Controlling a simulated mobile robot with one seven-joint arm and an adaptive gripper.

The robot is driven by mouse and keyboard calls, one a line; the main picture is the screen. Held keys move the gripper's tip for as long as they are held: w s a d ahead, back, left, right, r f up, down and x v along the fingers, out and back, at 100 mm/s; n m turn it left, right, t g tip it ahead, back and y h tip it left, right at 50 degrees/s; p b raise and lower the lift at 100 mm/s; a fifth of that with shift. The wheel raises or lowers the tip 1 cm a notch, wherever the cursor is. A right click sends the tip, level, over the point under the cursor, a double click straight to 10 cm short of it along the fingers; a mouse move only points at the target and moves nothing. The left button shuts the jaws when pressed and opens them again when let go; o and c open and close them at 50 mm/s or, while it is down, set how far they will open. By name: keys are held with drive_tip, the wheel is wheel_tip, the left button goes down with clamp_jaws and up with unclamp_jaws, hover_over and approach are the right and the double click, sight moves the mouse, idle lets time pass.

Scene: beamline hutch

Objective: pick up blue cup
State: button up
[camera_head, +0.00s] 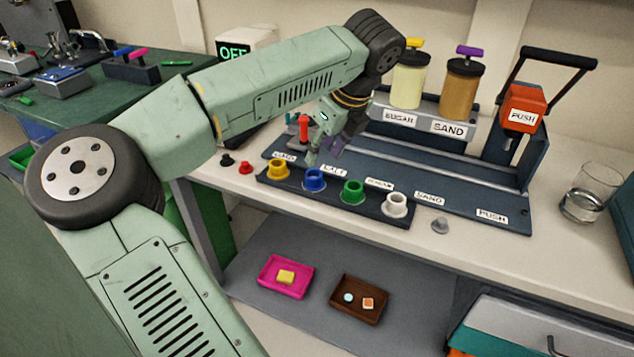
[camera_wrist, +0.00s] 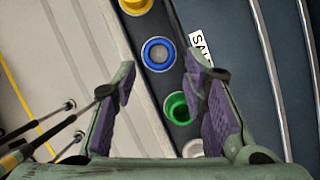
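The blue cup (camera_head: 314,179) sits in a dark holder strip at the front of the bench, between the yellow cup (camera_head: 278,169) and the green cup (camera_head: 352,191). My gripper (camera_head: 324,154) is above the strip, just behind and over the blue cup. In the wrist view the blue cup (camera_wrist: 158,53) lies ahead of and between the two purple-padded fingers (camera_wrist: 166,92). The fingers are spread wide with nothing between the pads. The cup looks upright and its rim is fully visible in the wrist view.
A white cup (camera_head: 395,205) ends the row. Behind stand the sugar (camera_head: 408,82) and sand (camera_head: 459,88) dispensers and an orange push press (camera_head: 523,108). A glass beaker (camera_head: 590,192) is at right. A pink tray (camera_head: 286,276) and brown tray (camera_head: 359,299) lie on the lower shelf.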

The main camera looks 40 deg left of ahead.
sight(315, 171)
drive_tip(key=x, duration=0.7)
drive_tip(key=shift+s+d+f, duration=0.1)
drive_tip(key=shift+d+f, duration=0.1)
clamp_jaws()
